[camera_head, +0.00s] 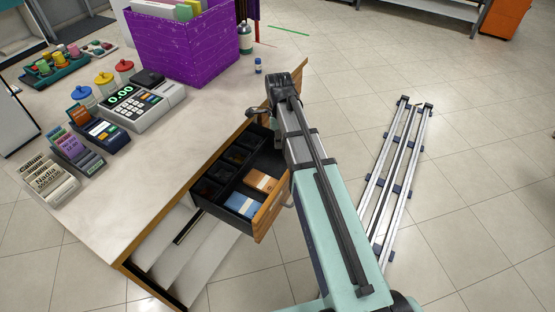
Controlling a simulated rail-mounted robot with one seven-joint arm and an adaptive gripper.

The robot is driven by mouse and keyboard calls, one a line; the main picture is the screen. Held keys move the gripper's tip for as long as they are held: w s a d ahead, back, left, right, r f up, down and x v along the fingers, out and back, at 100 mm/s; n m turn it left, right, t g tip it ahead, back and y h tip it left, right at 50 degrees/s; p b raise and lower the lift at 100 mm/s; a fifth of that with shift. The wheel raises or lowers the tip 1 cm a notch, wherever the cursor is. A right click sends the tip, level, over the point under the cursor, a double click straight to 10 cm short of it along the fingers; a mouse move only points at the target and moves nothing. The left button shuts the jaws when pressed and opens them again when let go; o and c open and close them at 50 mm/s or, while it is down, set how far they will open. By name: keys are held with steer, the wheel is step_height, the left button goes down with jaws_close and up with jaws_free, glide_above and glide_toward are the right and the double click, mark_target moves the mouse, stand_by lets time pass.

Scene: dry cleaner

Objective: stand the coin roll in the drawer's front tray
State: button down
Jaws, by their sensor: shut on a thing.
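The drawer (271,211) is pulled out from the counter's right side. It is black inside with a wooden front. Its front tray, along the wooden front, holds a blue packet or notes (243,204) and an orange-brown one (262,180). The several compartments behind look dark, and their contents are unclear. My gripper (259,112) is at the counter edge, just beyond the drawer's far end and above it. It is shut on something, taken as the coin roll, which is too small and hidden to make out. No coin roll shows elsewhere.
Open shelves (190,250) lie below. A metal rail frame (400,170) is on the floor at right.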

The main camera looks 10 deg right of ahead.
mark_target(278, 164)
step_height(278, 164, down, 10)
steer(key=shift+r, duration=0.15)
stand_by(0.4)
steer(key=c, duration=0.9)
jaws_free()
steer(key=shift+c, duration=0.2)
step_height(278, 164, up, 12)
